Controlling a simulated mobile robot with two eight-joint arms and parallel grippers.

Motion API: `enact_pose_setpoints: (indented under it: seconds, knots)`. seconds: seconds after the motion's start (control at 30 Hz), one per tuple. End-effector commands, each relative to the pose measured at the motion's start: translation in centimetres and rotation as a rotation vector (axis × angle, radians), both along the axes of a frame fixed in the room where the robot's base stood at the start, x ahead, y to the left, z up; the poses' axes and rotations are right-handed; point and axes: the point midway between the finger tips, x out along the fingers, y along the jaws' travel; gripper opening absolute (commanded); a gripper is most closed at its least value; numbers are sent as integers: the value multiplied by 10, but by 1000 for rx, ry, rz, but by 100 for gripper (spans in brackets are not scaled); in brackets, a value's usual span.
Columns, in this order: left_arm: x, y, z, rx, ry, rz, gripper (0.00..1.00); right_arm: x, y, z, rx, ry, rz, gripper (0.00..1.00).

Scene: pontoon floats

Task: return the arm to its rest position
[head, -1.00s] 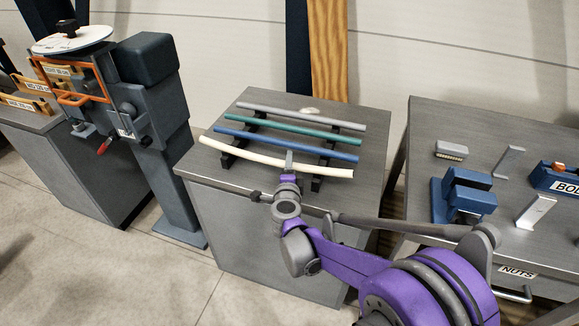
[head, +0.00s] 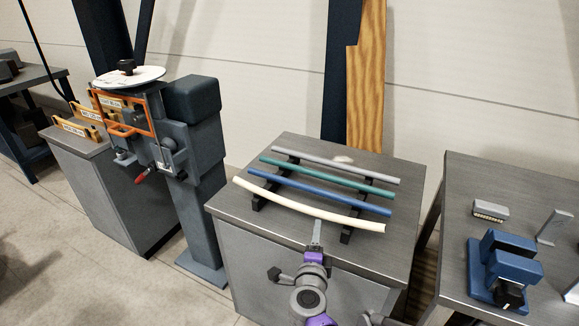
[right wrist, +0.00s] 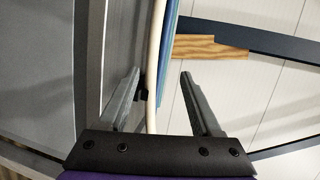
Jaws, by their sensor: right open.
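My right gripper (head: 316,236) is in front of the near edge of the grey cabinet with the rods, its fingertip just below the white rod (head: 305,206) in the head view. In the right wrist view its two fingers (right wrist: 160,85) are spread apart with nothing gripped. The curved white rod (right wrist: 153,60) shows beyond and between the fingers; I cannot tell if they touch it. Behind it on dark supports lie a blue rod (head: 333,193), a green rod (head: 327,178) and a grey rod (head: 335,166). My left gripper is not in view.
The grey cabinet (head: 233,204) bears the rods. A machine with a white disc (head: 129,76) stands to the left. A table at right holds a blue vise (head: 505,268) and a small brush-like block (head: 490,211). A wooden plank (head: 366,90) leans on the wall.

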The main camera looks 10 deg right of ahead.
Motion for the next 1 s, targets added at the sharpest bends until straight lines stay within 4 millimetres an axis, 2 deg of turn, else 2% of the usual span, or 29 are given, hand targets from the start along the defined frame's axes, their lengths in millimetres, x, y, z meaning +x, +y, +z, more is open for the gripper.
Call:
enact_pose_setpoints:
  seconds: [0.07, 0.2, 0.3, 0.37, 0.47, 0.53, 0.7, 0.83, 0.9, 1.0]
  knots:
    - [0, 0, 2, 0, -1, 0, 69, -1, 1, 10, -31, -14, 34, 65]
    - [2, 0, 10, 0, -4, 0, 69, -9, 17, 50, -205, -56, 224, 65]
    - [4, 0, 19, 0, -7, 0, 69, -30, 38, 71, -410, -43, 442, 65]
    - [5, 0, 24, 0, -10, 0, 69, -48, 50, 70, -541, 0, 579, 65]
    - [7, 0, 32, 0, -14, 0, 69, -89, 57, 51, -751, 133, 789, 65]
    - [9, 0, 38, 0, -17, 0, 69, -122, 50, 28, -883, 268, 921, 65]
    - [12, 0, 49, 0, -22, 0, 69, -200, 5, -23, -1097, 637, 1128, 65]
    - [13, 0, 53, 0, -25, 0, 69, -237, -25, -39, -1160, 825, 1188, 65]
    - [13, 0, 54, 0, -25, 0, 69, -248, -34, -43, -1175, 882, 1202, 65]
    - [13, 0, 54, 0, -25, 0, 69, -254, -39, -46, -1183, 914, 1209, 65]
